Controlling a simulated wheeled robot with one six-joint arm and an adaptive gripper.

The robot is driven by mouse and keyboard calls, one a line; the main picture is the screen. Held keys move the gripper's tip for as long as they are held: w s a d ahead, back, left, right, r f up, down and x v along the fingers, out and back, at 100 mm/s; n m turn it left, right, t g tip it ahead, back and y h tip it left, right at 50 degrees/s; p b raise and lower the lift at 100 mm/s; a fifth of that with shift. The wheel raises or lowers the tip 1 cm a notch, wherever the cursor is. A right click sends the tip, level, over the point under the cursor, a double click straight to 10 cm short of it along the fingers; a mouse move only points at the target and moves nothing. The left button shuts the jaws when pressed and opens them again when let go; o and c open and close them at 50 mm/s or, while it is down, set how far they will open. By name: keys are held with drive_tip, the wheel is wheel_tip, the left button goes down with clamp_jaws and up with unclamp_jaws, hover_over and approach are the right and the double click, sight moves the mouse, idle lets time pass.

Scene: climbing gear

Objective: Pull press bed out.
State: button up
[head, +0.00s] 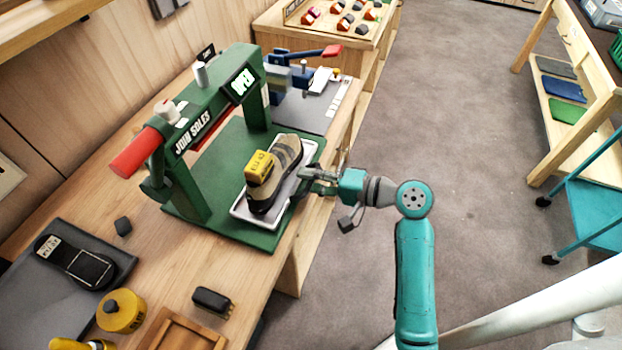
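The green press (205,120) stands on the wooden bench, with "JOIN SOLES" on its beam, an "OPEN" sign and a red-ended lever (140,152) at the left. The press bed (241,214), a pale metal tray, lies on the green base, at its front side toward my arm. A dark shoe sole (262,200) with a tan end and a yellow block (260,167) on top rests on the bed. My gripper (308,180) is at the bed's right edge, by the sole. Its fingers are small and partly hidden, so I cannot tell whether they grip anything.
A black sole (75,262) on a grey mat, a yellow round container (121,311) and a black brush (212,300) lie on the near bench. A blue clamp tool (290,75) stands behind the press. Open floor (460,130) is at the right.

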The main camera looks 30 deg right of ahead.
drive_tip(key=v, duration=1.2)
idle(0.6)
drive_tip(key=s+a+f+m+h, duration=0.1)
drive_tip(key=s+a+f+h, duration=0.3)
drive_tip(key=f, duration=0.4)
drive_tip(key=s+a+f+h, duration=0.3)
drive_tip(key=a+f+h, duration=0.15)
drive_tip(key=f, duration=0.35)
drive_tip(key=s+a+r+n, duration=0.1)
drive_tip(key=s+r+n, duration=0.1)
drive_tip(key=s+n, duration=0.2)
drive_tip(key=s+a+r+n+t, duration=0.1)
drive_tip(key=s+a+r+n, duration=0.1)
drive_tip(key=s, duration=0.6)
drive_tip(key=s+a+r+n+t, duration=0.1)
drive_tip(key=s+r+n, duration=0.3)
drive_tip(key=s+n, duration=0.1)
drive_tip(key=shift+s+a+n+h, duration=0.3)
drive_tip(key=shift+s+n+h, duration=0.05)
drive_tip(key=shift+s+n, duration=0.05)
